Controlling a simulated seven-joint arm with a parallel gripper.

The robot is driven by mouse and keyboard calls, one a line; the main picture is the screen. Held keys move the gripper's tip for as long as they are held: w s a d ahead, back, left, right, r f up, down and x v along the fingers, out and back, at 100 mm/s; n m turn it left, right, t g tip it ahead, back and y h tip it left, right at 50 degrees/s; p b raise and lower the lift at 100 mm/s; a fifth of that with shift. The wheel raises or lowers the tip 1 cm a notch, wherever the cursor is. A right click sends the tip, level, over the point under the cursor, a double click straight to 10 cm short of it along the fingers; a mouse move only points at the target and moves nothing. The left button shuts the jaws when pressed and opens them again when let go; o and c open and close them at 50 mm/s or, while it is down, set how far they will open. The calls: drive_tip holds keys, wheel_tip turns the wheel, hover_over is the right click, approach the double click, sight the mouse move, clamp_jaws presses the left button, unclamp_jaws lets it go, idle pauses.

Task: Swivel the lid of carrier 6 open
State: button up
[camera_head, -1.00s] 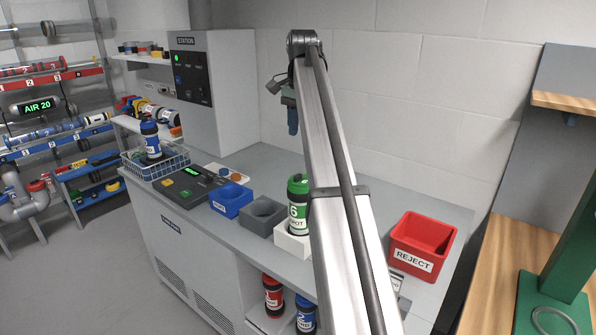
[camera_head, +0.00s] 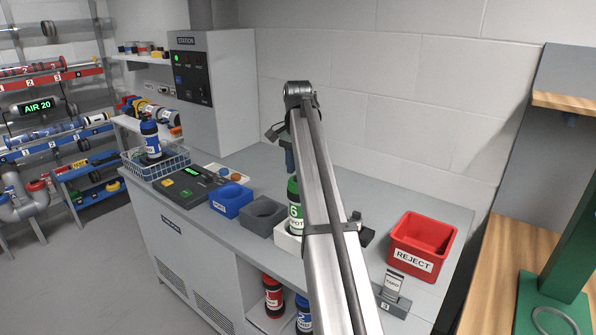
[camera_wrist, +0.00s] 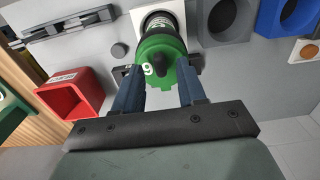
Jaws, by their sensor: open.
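Carrier 6 (camera_head: 295,219) is a green and black canister with a white "6" label. It stands upright in a white block (camera_head: 286,240) on the counter, partly hidden by my arm in the head view. In the wrist view its green lid (camera_wrist: 163,62) shows from above and appears closed. My gripper (camera_wrist: 160,76) is open, with one blue-grey finger on each side of the lid's near part. I cannot tell whether the fingers touch it. In the head view the gripper (camera_head: 290,160) is just above the carrier's top.
A grey holder (camera_head: 265,216) and a blue holder (camera_head: 231,200) stand left of the carrier. A red reject bin (camera_head: 422,246) is to the right, with a small card stand (camera_head: 393,292) in front. The wall is behind.

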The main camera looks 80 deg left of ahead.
drive_tip(key=shift+f, duration=0.65)
clamp_jaws()
